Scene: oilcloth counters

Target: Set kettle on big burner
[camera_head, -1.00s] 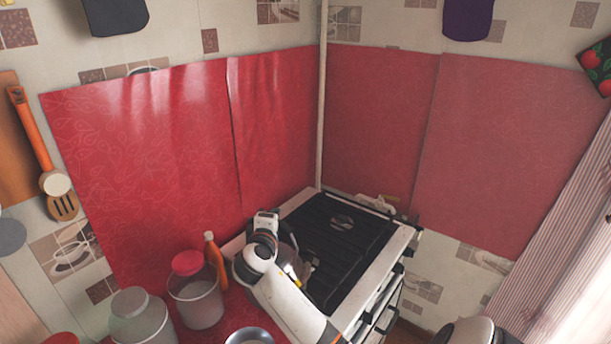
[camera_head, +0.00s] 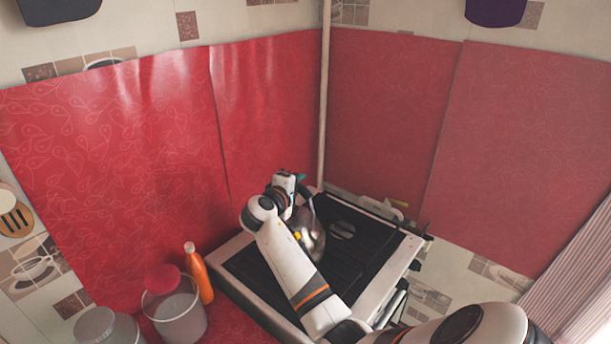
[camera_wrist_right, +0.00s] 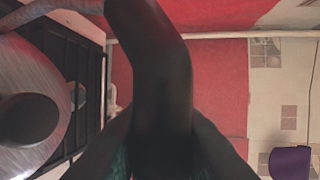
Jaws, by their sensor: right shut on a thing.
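The shiny metal kettle (camera_head: 312,238) is over the dark stove top (camera_head: 365,258), partly hidden behind my right arm. Its round metal body (camera_wrist_right: 25,125) fills the left of the right wrist view, and its dark handle (camera_wrist_right: 150,60) runs down the middle between the fingers. My right gripper (camera_head: 295,188) is shut on the kettle handle; its teal-edged fingers (camera_wrist_right: 160,160) show at the bottom of the wrist view. I cannot tell whether the kettle touches the grate. A pale oval (camera_head: 342,229) shows on the stove top to its right; the big burner is not clearly distinguishable. My left gripper is not in view.
An orange bottle (camera_head: 198,275), a clear container with a red lid (camera_head: 175,310) and a grey-lidded jar (camera_head: 105,328) stand left of the stove on red oilcloth. Red-covered walls (camera_head: 265,115) close in the corner behind. The right part of the stove top looks clear.

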